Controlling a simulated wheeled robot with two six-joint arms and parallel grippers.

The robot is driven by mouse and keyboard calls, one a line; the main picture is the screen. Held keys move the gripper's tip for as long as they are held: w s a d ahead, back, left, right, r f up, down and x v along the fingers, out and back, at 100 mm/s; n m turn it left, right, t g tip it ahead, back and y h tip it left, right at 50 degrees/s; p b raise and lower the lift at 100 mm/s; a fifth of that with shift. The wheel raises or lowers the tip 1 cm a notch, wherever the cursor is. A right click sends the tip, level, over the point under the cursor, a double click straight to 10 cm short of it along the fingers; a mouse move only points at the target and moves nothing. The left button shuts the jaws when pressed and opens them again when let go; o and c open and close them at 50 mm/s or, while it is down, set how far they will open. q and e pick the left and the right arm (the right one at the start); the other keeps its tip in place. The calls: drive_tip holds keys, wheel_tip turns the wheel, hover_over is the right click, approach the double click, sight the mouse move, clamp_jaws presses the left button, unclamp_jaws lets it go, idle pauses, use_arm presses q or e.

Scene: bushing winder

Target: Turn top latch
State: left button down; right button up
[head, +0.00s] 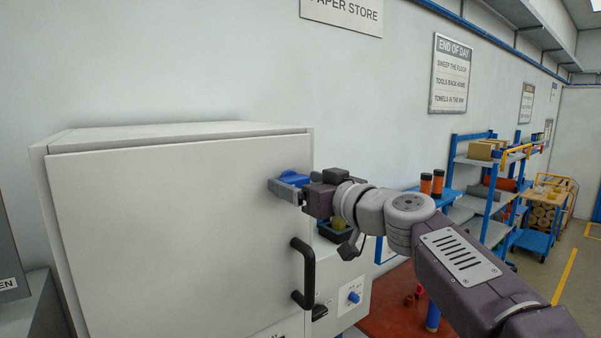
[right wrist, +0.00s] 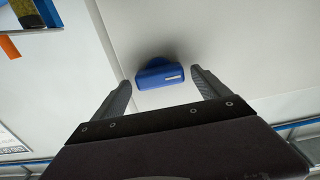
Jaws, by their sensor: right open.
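The top latch is a blue handle (head: 294,178) near the upper right edge of the white cabinet door (head: 180,230). In the right wrist view the blue latch (right wrist: 160,76) lies flat against the white door, between and just beyond the two fingertips. My right gripper (head: 286,188) is at the latch, its fingers spread on either side; it also shows in the right wrist view (right wrist: 162,88). I cannot tell whether a finger touches the latch. In the head view the fingers partly cover the latch. My left gripper is not in view.
A black door handle (head: 305,273) stands out below the latch. A white panel with a blue knob (head: 354,297) is right of the door. A blue rack (head: 480,190) with bins and a blue cart (head: 535,240) stand further right. The floor at far right is clear.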

drive_tip(key=shift+s+d, duration=0.1)
drive_tip(key=shift+s, duration=0.2)
drive_tip(key=c, duration=0.3)
drive_tip(key=shift+d, duration=0.1)
drive_tip(key=c, duration=1.1)
